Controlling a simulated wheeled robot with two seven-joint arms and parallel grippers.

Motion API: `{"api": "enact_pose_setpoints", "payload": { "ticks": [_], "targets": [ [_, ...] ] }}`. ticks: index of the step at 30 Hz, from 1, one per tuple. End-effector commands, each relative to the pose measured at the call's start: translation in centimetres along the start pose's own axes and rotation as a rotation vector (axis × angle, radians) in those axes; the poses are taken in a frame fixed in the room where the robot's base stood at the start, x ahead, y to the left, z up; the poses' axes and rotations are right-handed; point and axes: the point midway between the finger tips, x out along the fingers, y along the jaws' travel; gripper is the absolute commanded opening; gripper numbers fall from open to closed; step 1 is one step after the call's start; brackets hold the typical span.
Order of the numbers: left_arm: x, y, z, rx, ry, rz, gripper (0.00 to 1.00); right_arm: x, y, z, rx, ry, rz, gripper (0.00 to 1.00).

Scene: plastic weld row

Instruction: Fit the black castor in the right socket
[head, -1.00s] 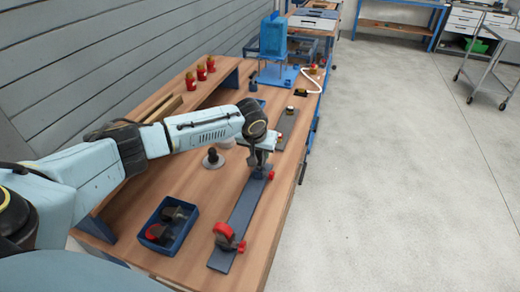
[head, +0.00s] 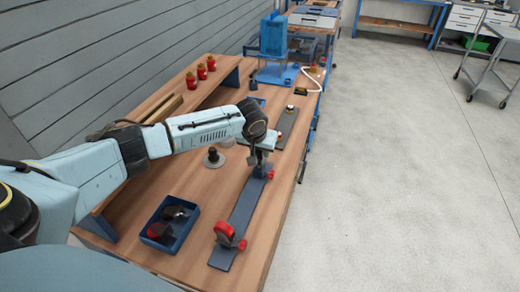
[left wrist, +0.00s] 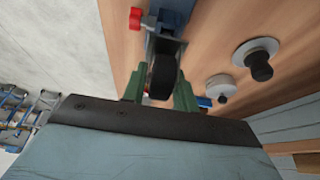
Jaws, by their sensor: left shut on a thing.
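My left gripper (head: 262,160) is shut on the black castor and holds it at the far end of the long grey plate (head: 243,211). In the left wrist view the castor's black wheel (left wrist: 163,75) and metal fork sit between the green fingers (left wrist: 158,93), beside a red lever (left wrist: 135,18). The far socket is hidden behind the gripper and castor; I cannot tell whether the stem is in it. A red-wheeled castor (head: 225,233) stands at the plate's near end, with a red lever (head: 242,245) beside it. My right gripper is not in view.
A blue tray (head: 190,232) with a dark and a red castor lies left of the plate. A round-based black post (head: 213,159) stands left of the gripper. Three red pieces (head: 202,71) stand on the back shelf. A blue press (head: 273,42) stands at the far end.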

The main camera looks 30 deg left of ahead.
Motion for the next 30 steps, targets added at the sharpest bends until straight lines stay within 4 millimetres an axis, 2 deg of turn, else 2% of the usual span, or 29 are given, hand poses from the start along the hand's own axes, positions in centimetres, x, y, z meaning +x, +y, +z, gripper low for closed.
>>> {"api": "enact_pose_setpoints", "payload": {
  "ticks": [30],
  "targets": [
    [1.7,0.0,0.7,-0.001,0.001,0.000,0.02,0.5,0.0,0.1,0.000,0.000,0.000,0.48]
  ]
}}
